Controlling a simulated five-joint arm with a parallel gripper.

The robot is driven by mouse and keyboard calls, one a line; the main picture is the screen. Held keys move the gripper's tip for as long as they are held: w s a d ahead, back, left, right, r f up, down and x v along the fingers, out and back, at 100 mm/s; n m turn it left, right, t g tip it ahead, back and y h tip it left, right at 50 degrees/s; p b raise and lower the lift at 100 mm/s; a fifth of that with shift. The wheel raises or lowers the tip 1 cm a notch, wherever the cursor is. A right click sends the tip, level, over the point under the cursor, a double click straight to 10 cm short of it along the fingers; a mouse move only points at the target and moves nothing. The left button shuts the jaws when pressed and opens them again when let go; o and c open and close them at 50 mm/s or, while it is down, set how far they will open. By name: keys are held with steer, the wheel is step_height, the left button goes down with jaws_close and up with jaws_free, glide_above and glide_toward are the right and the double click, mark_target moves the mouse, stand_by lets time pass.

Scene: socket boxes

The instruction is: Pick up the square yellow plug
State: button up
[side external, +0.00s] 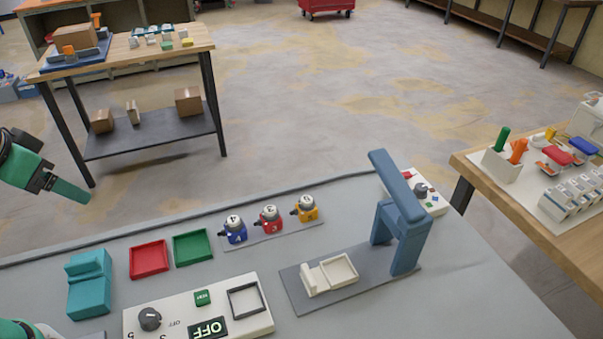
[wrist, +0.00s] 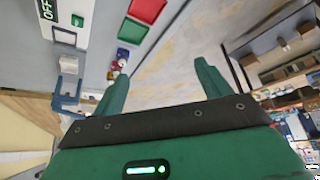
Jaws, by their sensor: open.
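No plainly square yellow plug can be made out. A small yellow piece (side external: 306,209) with a grey round top stands at the right end of a row, beside a red one (side external: 269,219) and a blue one (side external: 234,230); I cannot tell if it is a plug. My gripper (side external: 75,190) is at the left edge of the side view, raised and well left of that row. In the wrist view my gripper (wrist: 158,76) has its two green fingers spread apart with nothing between them.
A red tray (side external: 149,259) and a green tray (side external: 193,247) sit near the teal block (side external: 89,285). A panel with an OFF display (side external: 208,329) lies in front. A blue upright frame (side external: 398,210) stands at right. Bare grey table (side external: 480,270) lies beyond it.

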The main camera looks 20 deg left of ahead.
steer(key=shift+w+r, duration=0.1)
steer(key=w+d+r+g, duration=0.1)
steer(key=w+d+r, duration=0.3)
steer(key=w, duration=0.7)
steer(key=g, duration=0.5)
glide_above(305, 212)
steer(key=w, duration=0.2)
steer(key=f, duration=1.7)
steer(key=shift+s+a+f, duration=0.1)
steer(key=shift+a+f, duration=0.2)
steer(key=shift+d+f, duration=0.25)
steer(key=shift+f, duration=0.05)
steer(key=shift+f, duration=0.1)
steer(key=shift+f, duration=1.2)
